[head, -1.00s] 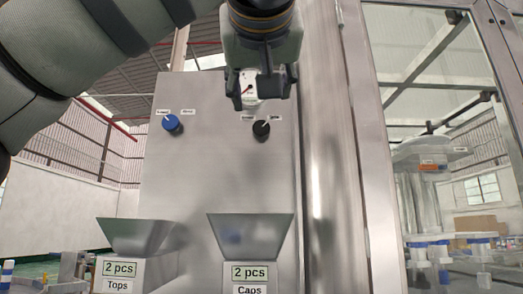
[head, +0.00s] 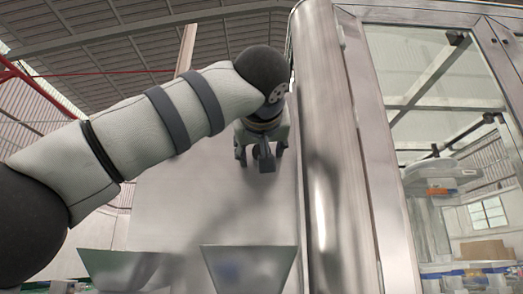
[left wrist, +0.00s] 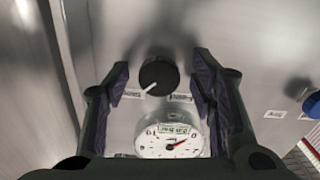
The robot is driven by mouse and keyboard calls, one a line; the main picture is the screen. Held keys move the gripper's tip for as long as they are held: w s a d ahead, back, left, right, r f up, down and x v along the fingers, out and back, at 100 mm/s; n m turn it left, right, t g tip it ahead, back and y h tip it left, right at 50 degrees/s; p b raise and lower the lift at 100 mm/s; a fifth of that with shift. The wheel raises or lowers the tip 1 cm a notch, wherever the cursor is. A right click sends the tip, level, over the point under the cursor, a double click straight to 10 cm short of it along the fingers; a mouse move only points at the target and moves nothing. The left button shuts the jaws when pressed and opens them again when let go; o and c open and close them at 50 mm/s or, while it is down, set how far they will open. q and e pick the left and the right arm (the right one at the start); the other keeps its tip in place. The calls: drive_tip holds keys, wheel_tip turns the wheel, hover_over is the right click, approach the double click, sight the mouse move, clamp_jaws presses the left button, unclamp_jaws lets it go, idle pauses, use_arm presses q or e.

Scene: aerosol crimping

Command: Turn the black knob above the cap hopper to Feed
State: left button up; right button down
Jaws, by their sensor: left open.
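The black knob (left wrist: 158,72) is on the steel panel, between the spread fingertips of my left gripper (left wrist: 162,64) in the left wrist view. A gap shows on each side of the knob, so the gripper is open. The knob's white pointer is towards the lower-left label (left wrist: 132,93); another label (left wrist: 181,97) is at its lower right. The lettering is too small to read. In the head view my left gripper (head: 261,158) is in front of the panel and hides the knob. The cap hopper (head: 250,268) is below it. My right gripper is not in view.
A round gauge (left wrist: 172,140) with a red needle is on the panel near the knob. A blue knob (left wrist: 311,104) is at the right edge of the wrist view. The tops hopper (head: 118,266) is at lower left; a steel column (head: 325,150) stands right of the panel.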

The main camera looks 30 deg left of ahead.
use_arm(q)
drive_tip(key=c, duration=1.1)
drive_tip(key=shift+c, duration=0.2)
drive_tip(key=shift+w+d+r+n, duration=0.1)
drive_tip(key=shift+n, duration=4.4)
drive_tip(key=shift+d+r+n, duration=0.1)
drive_tip(key=shift+n, duration=4.4)
drive_tip(key=o, duration=1.1)
drive_tip(key=shift+o, duration=0.2)
